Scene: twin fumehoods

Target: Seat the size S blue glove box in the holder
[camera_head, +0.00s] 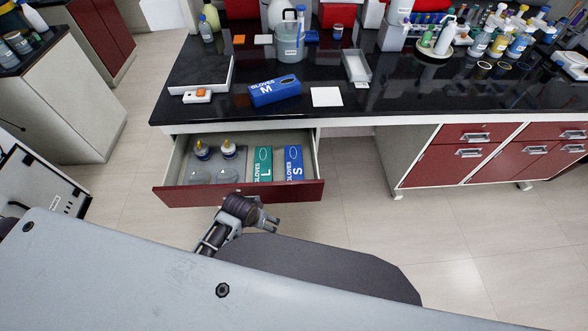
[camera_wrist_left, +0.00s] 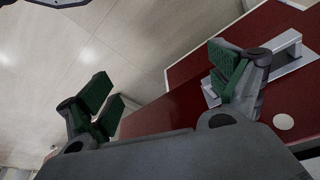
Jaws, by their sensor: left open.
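The size S blue glove box (camera_head: 294,163) lies in the open drawer (camera_head: 240,193), beside a green size L box (camera_head: 263,163). I cannot tell which is the holder. My left gripper (camera_head: 270,219) is open and empty, just in front of the drawer's red front. In the left wrist view its fingers (camera_wrist_left: 165,88) are spread, and the right finger overlaps the metal drawer handle (camera_wrist_left: 285,52). My right gripper is not in view.
A blue size M glove box (camera_head: 274,92) and a white sheet (camera_head: 326,97) lie on the counter. A grey pail (camera_head: 289,45) and many bottles crowd the counter's back. The floor right of the drawer is clear.

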